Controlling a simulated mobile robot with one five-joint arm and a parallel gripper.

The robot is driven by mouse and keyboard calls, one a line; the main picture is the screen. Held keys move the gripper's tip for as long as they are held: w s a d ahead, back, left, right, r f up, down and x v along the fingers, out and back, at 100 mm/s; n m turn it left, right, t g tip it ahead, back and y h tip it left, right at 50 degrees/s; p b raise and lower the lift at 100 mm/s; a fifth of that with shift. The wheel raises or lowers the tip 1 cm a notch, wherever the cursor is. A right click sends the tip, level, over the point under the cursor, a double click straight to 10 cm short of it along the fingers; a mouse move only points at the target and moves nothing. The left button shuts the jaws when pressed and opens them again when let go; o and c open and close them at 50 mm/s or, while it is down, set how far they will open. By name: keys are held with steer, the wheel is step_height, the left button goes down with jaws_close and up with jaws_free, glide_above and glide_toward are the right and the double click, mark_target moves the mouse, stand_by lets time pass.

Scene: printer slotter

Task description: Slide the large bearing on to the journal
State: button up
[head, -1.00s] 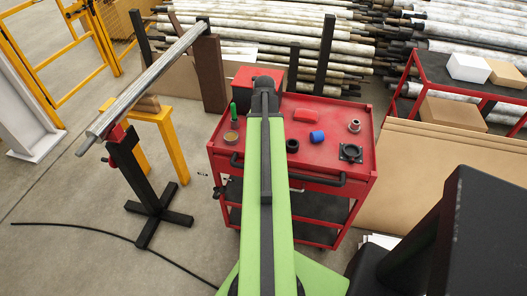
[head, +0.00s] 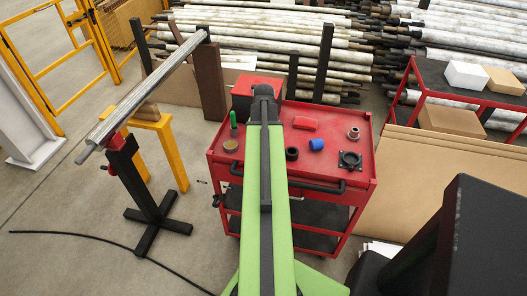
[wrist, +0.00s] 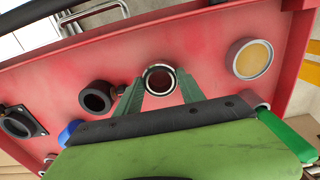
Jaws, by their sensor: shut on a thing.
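My gripper (wrist: 160,86) shows in the wrist view, with its two green fingers on either side of a round ring with a bright metal rim, which looks like the bearing (wrist: 148,83). The fingers are shut on it, above or at the red cart top; I cannot tell whether it touches. The red surface shows through its bore. In the head view my own arm hides the gripper and the bearing. The long grey roller (head: 150,92) lies aslant at the left, its thin journal end (head: 84,155) toward me, on a black stand (head: 140,185).
The red cart (head: 345,190) carries a tan-filled tin (head: 231,145), a black ring (head: 292,154), a blue cylinder (head: 317,144), a black flanged housing (head: 350,160), a green-handled tool (head: 233,120) and a red toolbox (head: 245,90). A yellow trestle (head: 172,150) stands by the roller. Floor between stand and cart is open.

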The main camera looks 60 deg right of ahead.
steer(key=shift+r+p, duration=2.05)
steer(key=shift+r, duration=0.25)
steer(key=o, duration=0.9)
steer(key=shift+f, duration=0.1)
steer(key=c, duration=0.8)
steer(key=shift+s+d+r+p, duration=0.15)
steer(key=shift+r+p, duration=2.75)
steer(key=shift+r, duration=0.05)
steer(key=shift+s+d+r+p, duration=0.1)
steer(key=shift+s+r+p, duration=0.1)
steer(key=shift+r+p, duration=2.75)
steer(key=shift+s+d+r+p, duration=0.15)
steer(key=shift+r+p, duration=2.7)
steer(key=shift+r, duration=0.1)
